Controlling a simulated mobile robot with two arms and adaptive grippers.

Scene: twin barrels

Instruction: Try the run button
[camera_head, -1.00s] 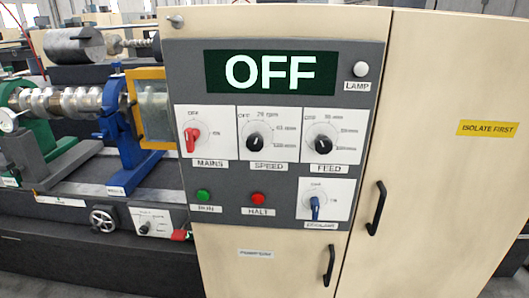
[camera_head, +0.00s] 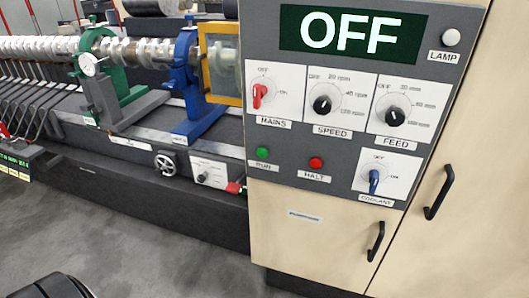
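The run button (camera_head: 263,153) is a small green button with a RUN label below it, at the lower left of the grey control panel (camera_head: 345,172). The red halt button (camera_head: 316,163) is to its right. The display (camera_head: 350,34) reads OFF. The red mains switch (camera_head: 262,95), black speed knob (camera_head: 325,103), black feed knob (camera_head: 394,116) and blue coolant switch (camera_head: 375,181) show on white plates. The lamp (camera_head: 451,37) looks pale and unlit. Neither gripper's fingers are in view, and nothing covers the run button.
The cream cabinet has two black handles (camera_head: 438,192) (camera_head: 375,241). Left of it is a machine bed with a blue stand (camera_head: 187,85), green stand (camera_head: 105,85), yellow-framed window (camera_head: 221,62) and handwheel (camera_head: 167,163). Grey floor (camera_head: 150,240) lies clear in front.

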